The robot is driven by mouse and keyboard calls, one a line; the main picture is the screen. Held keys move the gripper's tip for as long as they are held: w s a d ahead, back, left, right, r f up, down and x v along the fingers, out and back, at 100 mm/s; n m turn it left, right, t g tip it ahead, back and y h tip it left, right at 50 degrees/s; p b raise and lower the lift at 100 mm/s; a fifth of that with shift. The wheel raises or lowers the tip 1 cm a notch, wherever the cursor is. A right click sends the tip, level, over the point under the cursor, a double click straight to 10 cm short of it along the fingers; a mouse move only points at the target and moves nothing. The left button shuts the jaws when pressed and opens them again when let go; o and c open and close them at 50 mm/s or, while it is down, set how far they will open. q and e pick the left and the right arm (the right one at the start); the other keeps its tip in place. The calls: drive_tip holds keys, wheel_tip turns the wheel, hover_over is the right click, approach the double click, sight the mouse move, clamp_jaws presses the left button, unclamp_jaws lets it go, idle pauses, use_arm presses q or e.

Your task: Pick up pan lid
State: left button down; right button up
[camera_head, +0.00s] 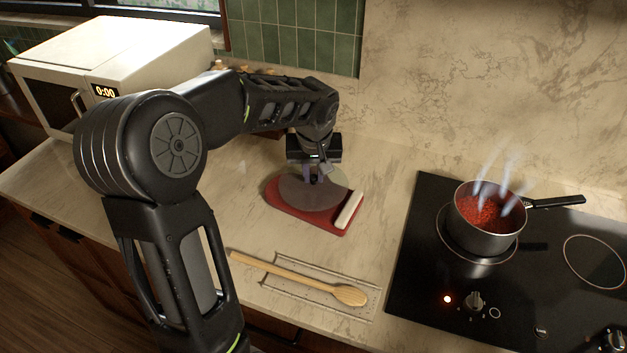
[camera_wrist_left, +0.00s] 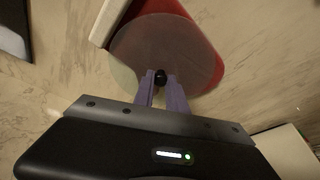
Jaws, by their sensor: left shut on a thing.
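The pan lid (camera_head: 298,191) is a round, see-through grey disc over a red board (camera_head: 318,217) on the counter. In the left wrist view the lid (camera_wrist_left: 150,45) shows a small dark knob (camera_wrist_left: 160,77) between my fingertips. My left gripper (camera_head: 315,180) points down at the lid, and its purple fingers are shut on the knob; it also shows in the left wrist view (camera_wrist_left: 160,84). I cannot tell whether the lid touches the board or hangs just above it. My right gripper is in neither view.
A steaming pan with red food (camera_head: 486,222) sits on the black cooktop (camera_head: 425,270) at right. A wooden spoon (camera_head: 300,277) lies on a flat rest in front of the board. A white bar (camera_head: 349,210) lies at the board's right end. A microwave (camera_head: 120,55) stands back left.

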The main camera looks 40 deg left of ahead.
sight(313, 178)
use_arm(q)
wheel_tip(313, 178, up, 8)
drive_tip(key=shift+r+b, duration=0.15)
drive_tip(key=shift+b, duration=0.3)
idle(0.3)
